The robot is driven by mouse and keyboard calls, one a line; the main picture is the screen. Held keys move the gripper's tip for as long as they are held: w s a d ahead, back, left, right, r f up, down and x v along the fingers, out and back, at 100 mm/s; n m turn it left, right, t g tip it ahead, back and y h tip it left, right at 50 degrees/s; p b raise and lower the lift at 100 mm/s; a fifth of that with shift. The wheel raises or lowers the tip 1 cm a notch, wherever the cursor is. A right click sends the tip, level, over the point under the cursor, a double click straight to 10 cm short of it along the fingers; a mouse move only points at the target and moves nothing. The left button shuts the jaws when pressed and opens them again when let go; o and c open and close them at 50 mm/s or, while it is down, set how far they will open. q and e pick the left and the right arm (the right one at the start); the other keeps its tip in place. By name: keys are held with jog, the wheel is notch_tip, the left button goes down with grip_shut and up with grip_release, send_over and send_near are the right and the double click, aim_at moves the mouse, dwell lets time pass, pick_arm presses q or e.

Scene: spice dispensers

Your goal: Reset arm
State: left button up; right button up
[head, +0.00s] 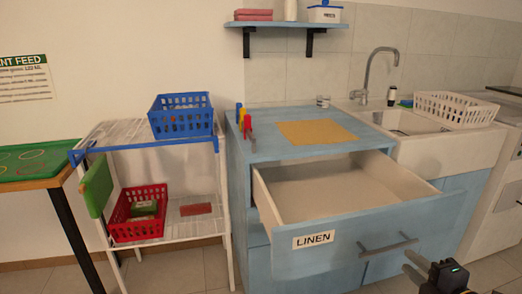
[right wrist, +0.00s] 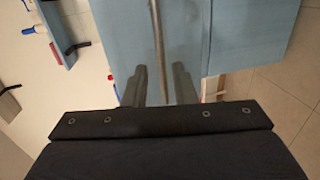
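My right gripper (head: 412,262) shows at the bottom right of the head view, just in front of the open drawer. In the right wrist view its two dark fingers (right wrist: 160,85) stand apart with a gap between them. The drawer's bar handle (right wrist: 158,45) lines up with this gap, and nothing is seen clamped. The drawer (head: 335,250), labelled LINEN, is pulled out of the blue cabinet and its visible inside is empty. Its handle (head: 388,243) is on the front face, to the left of the gripper. My left gripper is not in view.
A white rack (head: 163,233) on the left holds a blue basket (head: 182,120) and a red basket (head: 138,228). A green-topped table (head: 35,162) stands farther left. A sink (head: 450,148) with a white basket (head: 458,107) is at the right. The extended drawer blocks the cabinet's front.

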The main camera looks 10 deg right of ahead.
jog(key=s+a+f+m+g+y+p, duration=0.1)
jog(key=s+a+f+m+g+y, duration=0.1)
jog(key=s+a+m+g, duration=0.6)
jog(key=s+a+f+m+g+y, duration=0.15)
jog(key=s+a+m, duration=0.35)
jog(key=a+m, duration=0.7)
notch_tip(320, 180, up, 24)
jog(key=p, duration=2.4)
jog(key=shift+d+f, duration=0.2)
jog(key=shift+d, duration=0.25)
